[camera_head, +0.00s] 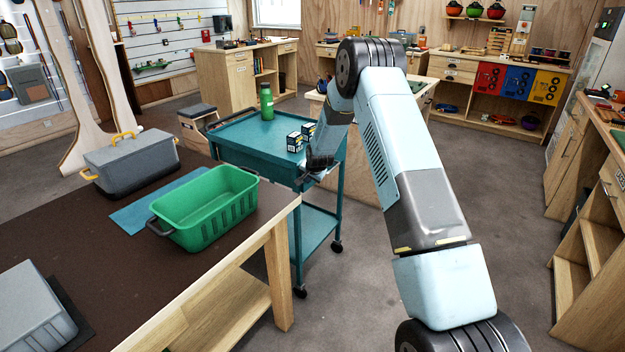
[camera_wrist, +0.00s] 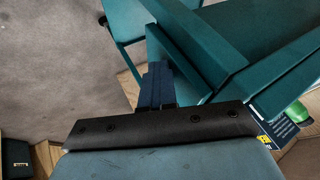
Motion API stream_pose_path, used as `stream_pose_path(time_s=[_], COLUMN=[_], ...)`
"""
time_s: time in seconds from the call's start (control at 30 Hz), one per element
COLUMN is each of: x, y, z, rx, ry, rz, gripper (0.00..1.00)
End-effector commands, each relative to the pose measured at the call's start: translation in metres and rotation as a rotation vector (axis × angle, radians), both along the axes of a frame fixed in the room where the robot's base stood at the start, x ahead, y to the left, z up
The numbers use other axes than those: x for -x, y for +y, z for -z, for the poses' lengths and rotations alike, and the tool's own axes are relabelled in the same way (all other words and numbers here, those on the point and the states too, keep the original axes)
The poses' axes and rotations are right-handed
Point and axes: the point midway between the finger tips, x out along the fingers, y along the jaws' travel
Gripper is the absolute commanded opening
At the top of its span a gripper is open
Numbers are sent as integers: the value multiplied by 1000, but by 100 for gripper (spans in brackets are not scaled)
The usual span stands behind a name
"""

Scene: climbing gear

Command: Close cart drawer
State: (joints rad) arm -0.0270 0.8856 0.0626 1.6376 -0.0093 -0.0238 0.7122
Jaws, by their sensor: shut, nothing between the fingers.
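The teal cart (camera_head: 238,150) stands behind the workbench, with a flat rimmed top and a lower shelf. In the wrist view, its drawer front (camera_wrist: 192,45) runs diagonally, with a teal recess (camera_wrist: 262,50) between it and the cart's rim (camera_wrist: 285,88). The drawer looks pulled out, but how far is unclear. My gripper (camera_wrist: 157,85) is shut and empty, its fingertips close to the outer face of the drawer front; contact cannot be told. In the head view, my gripper (camera_head: 303,181) is at the cart's near right side, and my arm hides part of it.
A green bottle (camera_head: 266,103) and small dark boxes (camera_head: 295,141) stand on the cart top. The workbench (camera_head: 120,290) holds a green crate (camera_head: 205,207) and a grey tub (camera_head: 130,163). Open floor (camera_head: 365,290) lies right of the cart. Cabinets (camera_head: 590,215) line the right side.

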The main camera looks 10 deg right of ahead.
Motion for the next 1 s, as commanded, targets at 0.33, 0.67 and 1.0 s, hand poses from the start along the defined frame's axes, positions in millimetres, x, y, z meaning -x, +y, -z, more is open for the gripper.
stream_pose_path(time_s=[0.33, 0.67, 1.0], x=[27, 60, 78], y=[-19, -26, -30], z=[-13, -55, -78], rx=[0, 0, 1], ry=[-1, 1, 3], rz=[-10, -7, -7], gripper=[0, 0, 0])
